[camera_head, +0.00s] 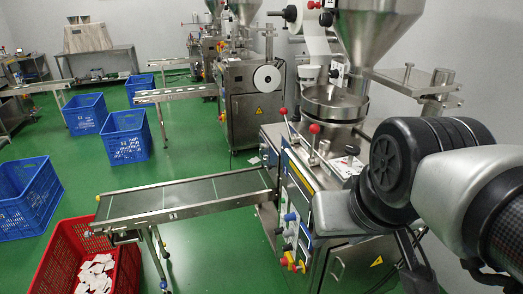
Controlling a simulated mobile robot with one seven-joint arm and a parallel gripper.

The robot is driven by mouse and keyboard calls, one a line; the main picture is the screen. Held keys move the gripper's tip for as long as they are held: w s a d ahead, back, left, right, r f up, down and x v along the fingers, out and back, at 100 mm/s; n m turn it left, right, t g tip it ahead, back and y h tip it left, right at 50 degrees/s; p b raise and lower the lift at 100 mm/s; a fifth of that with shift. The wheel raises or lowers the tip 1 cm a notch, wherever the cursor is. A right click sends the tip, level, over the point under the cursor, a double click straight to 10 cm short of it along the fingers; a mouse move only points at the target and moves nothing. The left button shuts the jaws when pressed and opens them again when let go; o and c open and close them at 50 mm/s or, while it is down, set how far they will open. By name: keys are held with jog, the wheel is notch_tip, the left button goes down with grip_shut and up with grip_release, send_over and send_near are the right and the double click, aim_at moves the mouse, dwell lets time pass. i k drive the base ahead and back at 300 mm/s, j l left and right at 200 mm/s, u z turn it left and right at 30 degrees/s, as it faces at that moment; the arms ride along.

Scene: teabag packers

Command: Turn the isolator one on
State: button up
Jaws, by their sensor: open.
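The nearest packing machine (297,192) stands right of centre, with its control side facing left. Low on that side are small red and yellow switch-like parts (290,262), which look like isolators. They are too small to tell which is isolator one or how it is set. My arm (440,175) enters from the right and passes in front of the machine's right part. I cannot make out my gripper's fingertips; the arm's end is not clearly shown. Nothing of mine visibly touches the switches.
A conveyor (185,196) juts left from the machine. A red crate (62,240) with white teabags stands at its outer end. Blue crates (125,137) stand further left and back. More packing machines (250,100) stand behind. Green floor is open between the conveyors.

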aim_at(283, 262)
jog(key=k, duration=0.65)
jog(key=i+j+z, duration=0.1)
jog(key=i+j, duration=0.15)
jog(key=i+j+z, duration=0.1)
jog(key=j, duration=0.25)
jog(key=i+j+z, duration=0.15)
jog(key=i+j, duration=0.2)
jog(key=i+j+z, duration=0.1)
jog(key=j, duration=0.25)
jog(key=i+j+z, duration=0.1)
jog(key=i+j, duration=0.15)
jog(key=j, duration=0.15)
jog(key=i+j+z, duration=0.1)
jog(key=j, duration=0.25)
jog(key=i+j+z, duration=0.1)
jog(key=i+j, duration=0.15)
jog(key=j, duration=0.2)
